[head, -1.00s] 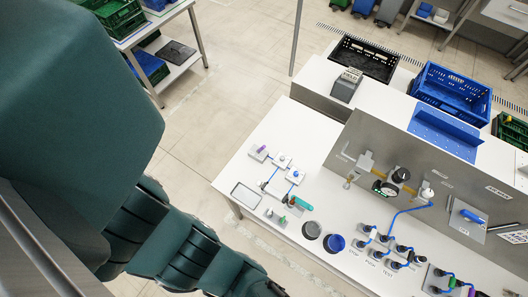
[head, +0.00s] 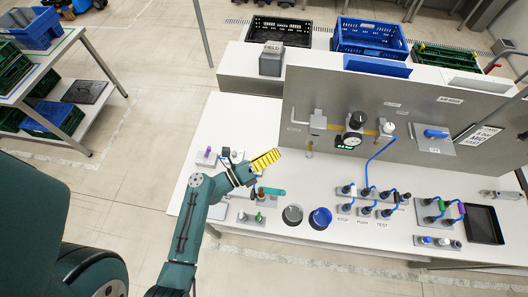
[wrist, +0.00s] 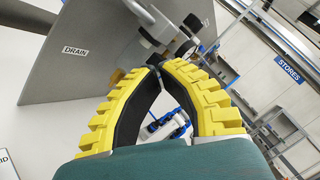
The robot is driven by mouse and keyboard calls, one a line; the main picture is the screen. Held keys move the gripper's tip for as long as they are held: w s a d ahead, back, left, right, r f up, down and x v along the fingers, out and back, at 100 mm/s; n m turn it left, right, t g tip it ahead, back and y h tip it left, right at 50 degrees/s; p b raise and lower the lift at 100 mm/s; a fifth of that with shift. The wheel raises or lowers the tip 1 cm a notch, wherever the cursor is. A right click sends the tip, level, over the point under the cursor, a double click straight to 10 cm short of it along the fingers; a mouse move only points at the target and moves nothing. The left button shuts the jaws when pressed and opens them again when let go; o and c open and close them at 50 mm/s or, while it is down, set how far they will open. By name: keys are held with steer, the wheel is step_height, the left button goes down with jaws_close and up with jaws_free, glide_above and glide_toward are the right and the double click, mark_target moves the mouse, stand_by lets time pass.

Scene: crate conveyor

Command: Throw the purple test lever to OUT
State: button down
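Two small purple parts show in the head view, and I cannot tell for sure which is the test lever. One purple handle (head: 461,208) stands beside a green one on a grey block at the right of the bench. A small purple piece (head: 207,151) stands on a grey base at the bench's left end. My gripper (head: 278,154) has yellow ribbed fingers and is over the left part of the bench, apart from the right-hand handle. In the wrist view my gripper's (wrist: 159,67) fingertips meet with nothing seen held. Any IN or OUT marking is unreadable.
A grey upright panel (head: 300,95) with valves, a gauge and blue hoses stands behind the bench. Grey (head: 293,214) and blue (head: 320,218) round cups sit at the front.

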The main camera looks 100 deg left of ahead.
steer(key=s+d+f+n+g+y+b, duration=0.3)
steer(key=s+f+n+g, duration=0.35)
steer(key=s+f, duration=0.65)
steer(key=n+g+y+b, duration=0.2)
steer(key=n+g, duration=0.3)
steer(key=g, duration=0.2)
glide_toward(208, 152)
steer(key=shift+w+f+m+t, duration=0.25)
steer(key=shift+w+f, duration=0.75)
steer(key=shift+f, duration=0.2)
steer(key=a, duration=0.3)
steer(key=w+a, duration=0.1)
steer(key=a, duration=0.6)
steer(key=shift+w+f+p, duration=0.2)
steer(key=shift+w+p, duration=0.05)
steer(key=shift+p, duration=0.1)
